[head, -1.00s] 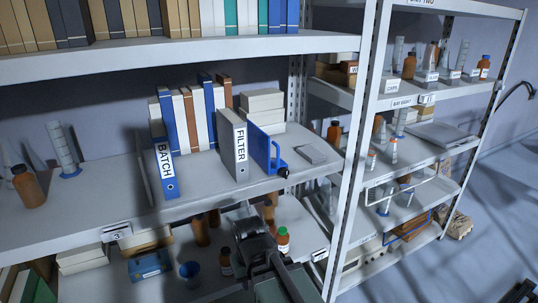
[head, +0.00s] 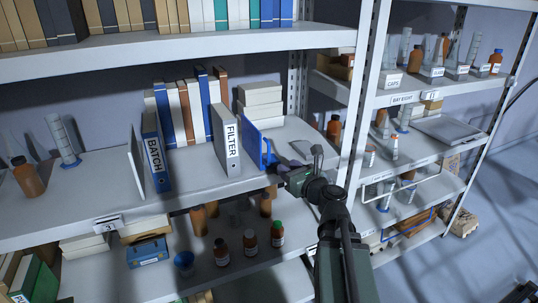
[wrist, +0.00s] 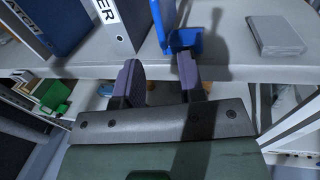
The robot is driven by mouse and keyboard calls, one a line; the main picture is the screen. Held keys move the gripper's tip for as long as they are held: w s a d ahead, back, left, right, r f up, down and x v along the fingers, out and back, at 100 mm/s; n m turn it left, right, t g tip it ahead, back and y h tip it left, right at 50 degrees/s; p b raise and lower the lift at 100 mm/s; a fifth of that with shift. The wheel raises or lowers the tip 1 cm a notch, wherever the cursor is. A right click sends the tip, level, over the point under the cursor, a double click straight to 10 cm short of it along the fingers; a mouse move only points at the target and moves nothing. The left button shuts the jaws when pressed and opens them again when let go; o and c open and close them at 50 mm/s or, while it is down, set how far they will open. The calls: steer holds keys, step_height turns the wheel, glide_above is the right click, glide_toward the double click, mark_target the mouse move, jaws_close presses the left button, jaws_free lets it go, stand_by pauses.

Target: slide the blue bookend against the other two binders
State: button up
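The blue bookend (head: 252,138) stands on the middle shelf, right of the grey FILTER binder (head: 229,148). It looks slightly apart from FILTER. The blue BATCH binder (head: 154,160) stands further left, with a gap between it and FILTER. My gripper (head: 284,173) is at the shelf's front edge, close to the bookend's lower right. In the wrist view, my gripper (wrist: 160,64) is open, its two fingers apart. The right fingertip overlaps the bookend's low front part (wrist: 184,40); I cannot tell whether they touch. The left fingertip lies below the gap between FILTER and the bookend.
A thin pale upright panel (head: 136,160) stands left of BATCH. Several books (head: 184,112) and stacked white boxes (head: 262,102) stand behind. A flat grey box (wrist: 277,36) lies right of the bookend. A rack upright (head: 366,110) is to the right.

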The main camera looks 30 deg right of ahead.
mark_target(269, 161)
steer(key=w, duration=0.3)
steer(key=w+a, duration=0.1)
steer(key=w, duration=0.6)
steer(key=shift+w+a, duration=0.1)
steer(key=shift+a, duration=0.15)
jaws_close()
